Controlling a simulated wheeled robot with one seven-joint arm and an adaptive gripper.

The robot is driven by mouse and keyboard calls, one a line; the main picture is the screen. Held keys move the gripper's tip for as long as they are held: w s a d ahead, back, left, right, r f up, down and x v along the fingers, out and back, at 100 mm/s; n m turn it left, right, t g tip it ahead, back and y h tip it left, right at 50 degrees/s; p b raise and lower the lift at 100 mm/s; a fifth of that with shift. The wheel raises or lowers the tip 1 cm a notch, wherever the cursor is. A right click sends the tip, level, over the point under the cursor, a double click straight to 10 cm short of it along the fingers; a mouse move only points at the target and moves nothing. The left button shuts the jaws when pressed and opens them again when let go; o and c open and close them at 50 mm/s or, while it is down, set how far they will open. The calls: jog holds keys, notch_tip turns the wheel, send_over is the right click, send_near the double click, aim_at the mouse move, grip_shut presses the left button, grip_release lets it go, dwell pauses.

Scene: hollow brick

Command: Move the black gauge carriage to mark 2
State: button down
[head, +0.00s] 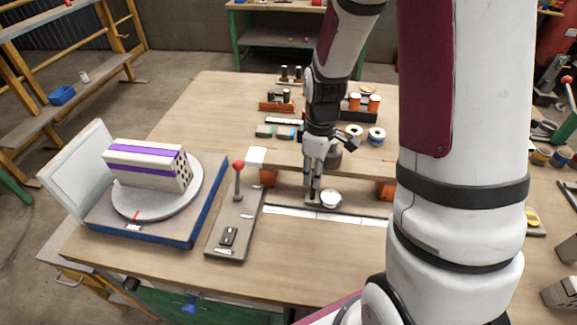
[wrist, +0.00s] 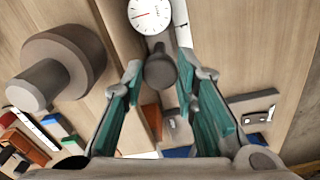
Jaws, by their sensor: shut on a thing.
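The gauge carriage (head: 322,204) sits at the rail behind a white scale strip (head: 325,216), toward the strip's middle. A round white dial (head: 331,197) is on it; the dial also shows at the top of the wrist view (wrist: 150,14). My gripper (head: 314,196) points down at the carriage's left part. In the wrist view, my gripper's teal-padded fingers (wrist: 160,80) are on either side of the carriage's dark round knob (wrist: 160,74), shut on it. The marks on the strip are too small to read, so I cannot tell which mark the carriage is at.
A hollow brick with purple stripes (head: 148,165) lies on a round turntable (head: 156,199) at left. A red-knobbed lever (head: 238,180) stands between it and the rail. Reels (head: 377,136) and orange-topped pots (head: 375,102) are behind. The table front is clear.

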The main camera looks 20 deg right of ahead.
jog(key=s+d+p, duration=0.3)
jog(key=s+d, duration=0.4)
jog(key=d, duration=0.4)
jog(key=shift+s+d+p, duration=0.2)
jog(key=shift+s+p, duration=0.1)
jog(key=c, duration=1.3)
grip_release()
jog(key=shift+r, duration=0.1)
notch_tip(320, 180, up, 12)
jog(key=shift+f, duration=0.1)
